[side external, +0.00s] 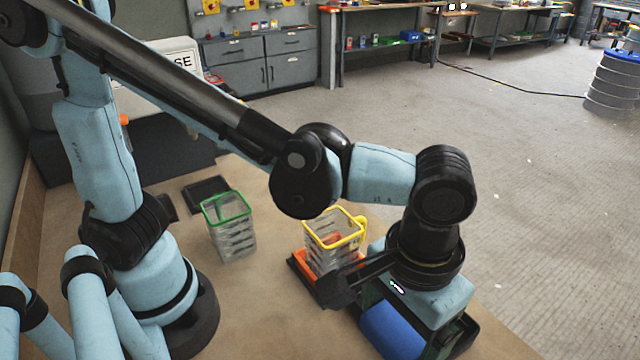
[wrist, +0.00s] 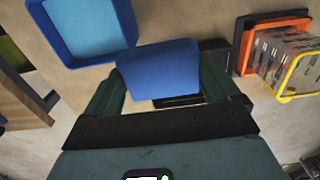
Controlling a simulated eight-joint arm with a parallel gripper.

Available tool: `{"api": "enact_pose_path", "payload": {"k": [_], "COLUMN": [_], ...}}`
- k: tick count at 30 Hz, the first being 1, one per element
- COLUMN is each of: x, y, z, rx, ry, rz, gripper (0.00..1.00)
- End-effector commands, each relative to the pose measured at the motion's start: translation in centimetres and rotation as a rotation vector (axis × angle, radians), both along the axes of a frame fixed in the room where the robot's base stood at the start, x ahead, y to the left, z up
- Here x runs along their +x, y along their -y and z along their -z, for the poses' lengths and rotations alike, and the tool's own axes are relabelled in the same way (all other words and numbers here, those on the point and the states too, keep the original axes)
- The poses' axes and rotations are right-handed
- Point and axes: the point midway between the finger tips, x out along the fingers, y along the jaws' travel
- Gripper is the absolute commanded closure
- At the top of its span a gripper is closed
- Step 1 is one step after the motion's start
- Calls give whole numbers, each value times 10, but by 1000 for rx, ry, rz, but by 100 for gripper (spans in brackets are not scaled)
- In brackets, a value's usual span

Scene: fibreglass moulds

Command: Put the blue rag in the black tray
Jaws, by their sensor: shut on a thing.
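The blue rag (wrist: 158,70) is a folded block between the two fingers of my gripper (wrist: 160,82) in the wrist view. My gripper is shut on it. In the side view the rag (side external: 392,333) shows low at the front, under my gripper (side external: 408,318). A black tray-like thing (wrist: 178,101) shows partly behind the rag in the wrist view; the rag and fingers hide most of it. I cannot tell whether the rag touches it. A flat black thing (side external: 205,193) lies behind the green-rimmed basket in the side view.
A blue tray (wrist: 128,22) is at upper left in the wrist view. A yellow-rimmed basket (side external: 335,240) stands on an orange-and-black tray (side external: 298,266) beside my gripper. A green-rimmed basket (side external: 230,225) stands farther left. Bare tabletop (side external: 275,230) lies between the baskets.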

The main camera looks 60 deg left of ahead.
Motion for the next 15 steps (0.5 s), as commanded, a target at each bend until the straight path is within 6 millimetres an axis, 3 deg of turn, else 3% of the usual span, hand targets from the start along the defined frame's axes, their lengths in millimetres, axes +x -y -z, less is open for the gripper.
{"api": "enact_pose_path", "payload": {"k": [9,15], "x": [61,84], "y": [-30,-41], "z": [40,55], "rx": [0,0], "ry": [0,0], "rz": [-6,-2], "gripper": [44,44]}}
